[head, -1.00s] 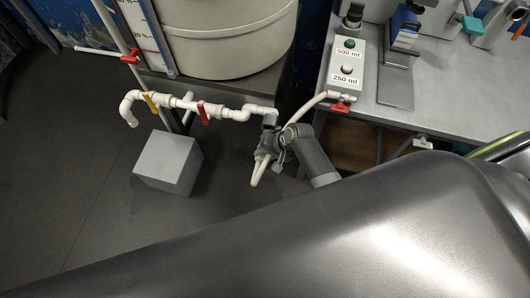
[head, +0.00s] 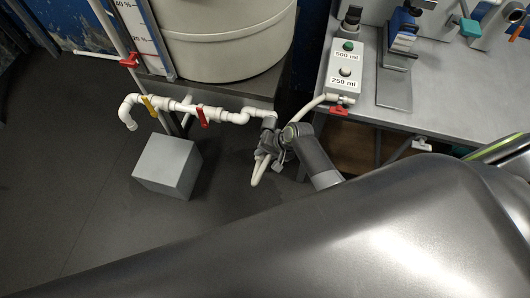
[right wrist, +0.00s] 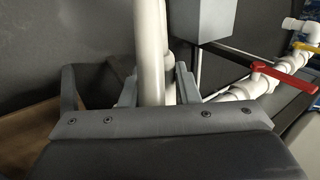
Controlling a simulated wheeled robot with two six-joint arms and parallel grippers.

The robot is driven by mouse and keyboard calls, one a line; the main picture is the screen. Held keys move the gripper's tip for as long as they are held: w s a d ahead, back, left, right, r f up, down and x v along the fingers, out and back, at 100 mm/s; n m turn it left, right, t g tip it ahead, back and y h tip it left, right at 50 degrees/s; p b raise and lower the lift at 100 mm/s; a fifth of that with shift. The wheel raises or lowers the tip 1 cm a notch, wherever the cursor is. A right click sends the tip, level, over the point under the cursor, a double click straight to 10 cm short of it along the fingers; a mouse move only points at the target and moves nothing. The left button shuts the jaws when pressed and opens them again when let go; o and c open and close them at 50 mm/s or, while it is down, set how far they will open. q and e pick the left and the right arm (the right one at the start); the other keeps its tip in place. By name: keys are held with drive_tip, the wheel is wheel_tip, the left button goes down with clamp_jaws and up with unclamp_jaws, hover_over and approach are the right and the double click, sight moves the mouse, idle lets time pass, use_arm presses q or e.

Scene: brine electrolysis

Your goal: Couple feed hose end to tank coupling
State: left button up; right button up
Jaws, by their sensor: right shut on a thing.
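The white feed hose (head: 307,106) runs from the grey box on the bench down to my right gripper (head: 268,151), with a loop of it hanging below. My right gripper is shut on the hose. In the right wrist view the pale hose (right wrist: 149,45) stands between the fingers of the right gripper (right wrist: 156,90). The white tank pipe (head: 228,117) ends in a downturned greyish end (head: 269,122), the apparent coupling, just above my gripper. The hose end is hidden by the gripper, so I cannot tell whether it touches the coupling. My left gripper is not in view.
The tank (head: 222,38) stands behind the pipe, which carries a red valve handle (head: 203,117) and a yellow one (head: 149,104). A grey block (head: 167,166) is below the pipe. The bench (head: 432,98) is to the right. Dark floor is open at left.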

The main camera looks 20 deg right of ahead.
drive_tip(key=shift+w+d, duration=0.35)
drive_tip(key=shift+w, duration=0.15)
idle(0.8)
drive_tip(key=shift+r+p, duration=0.1)
drive_tip(key=shift+p, duration=0.3)
drive_tip(key=shift+w+d, duration=0.3)
drive_tip(key=shift+w, duration=0.2)
idle(0.5)
idle(0.7)
drive_tip(key=shift+w+d, duration=0.35)
drive_tip(key=shift+w, duration=0.1)
idle(0.4)
drive_tip(key=shift+w, duration=0.1)
idle(0.7)
drive_tip(key=o, duration=1.1)
